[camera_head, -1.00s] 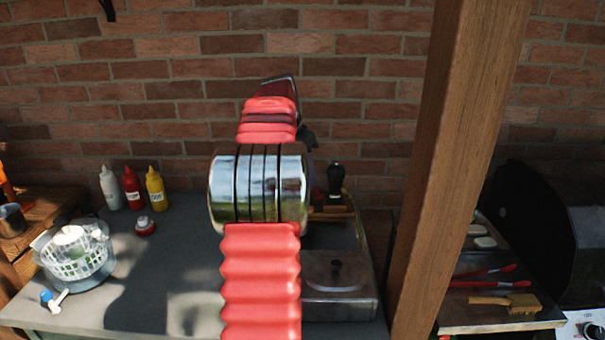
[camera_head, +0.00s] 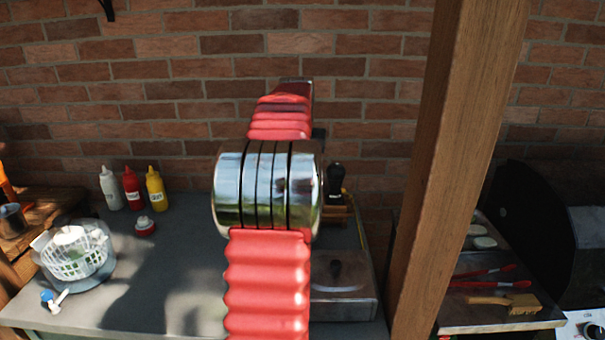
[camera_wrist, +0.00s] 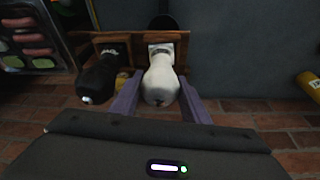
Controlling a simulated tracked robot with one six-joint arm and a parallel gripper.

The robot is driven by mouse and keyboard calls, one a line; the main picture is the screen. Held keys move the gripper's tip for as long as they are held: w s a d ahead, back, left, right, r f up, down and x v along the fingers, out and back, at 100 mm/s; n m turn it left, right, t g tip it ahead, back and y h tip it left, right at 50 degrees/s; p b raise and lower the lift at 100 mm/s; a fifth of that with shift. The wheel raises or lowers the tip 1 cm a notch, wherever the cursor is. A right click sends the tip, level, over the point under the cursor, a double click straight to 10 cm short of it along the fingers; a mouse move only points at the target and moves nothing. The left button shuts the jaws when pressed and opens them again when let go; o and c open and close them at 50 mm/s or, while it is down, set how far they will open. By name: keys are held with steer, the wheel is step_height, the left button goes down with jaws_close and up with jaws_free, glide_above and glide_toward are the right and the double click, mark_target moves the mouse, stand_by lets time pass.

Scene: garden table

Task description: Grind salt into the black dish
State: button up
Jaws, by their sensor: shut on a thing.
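A white mill (camera_wrist: 160,82) stands at a wooden rack (camera_wrist: 135,37) in the wrist view. My gripper (camera_wrist: 160,100) has its two purple fingers on either side of the white mill and is shut on it. A black mill (camera_wrist: 97,80) is beside it to the left; it also shows in the head view (camera_head: 336,182). A dark round thing (camera_wrist: 163,22) shows beyond the rack; I cannot tell whether it is the black dish. In the head view my arm hides the gripper and the white mill.
A metal lidded box (camera_head: 340,290) stands at the counter's right. Sauce bottles (camera_head: 132,188), a small red and white container (camera_head: 145,227) and a salad spinner (camera_head: 77,255) are on the left. A wooden post (camera_head: 455,150) rises at the right. The counter's middle is clear.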

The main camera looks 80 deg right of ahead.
stand_by(0.3)
steer(key=shift+m+g, duration=0.5)
steer(key=shift+m, duration=1.4)
steer(key=o, duration=1)
steer(key=shift+r, duration=0.1)
steer(key=shift+v, duration=3.4)
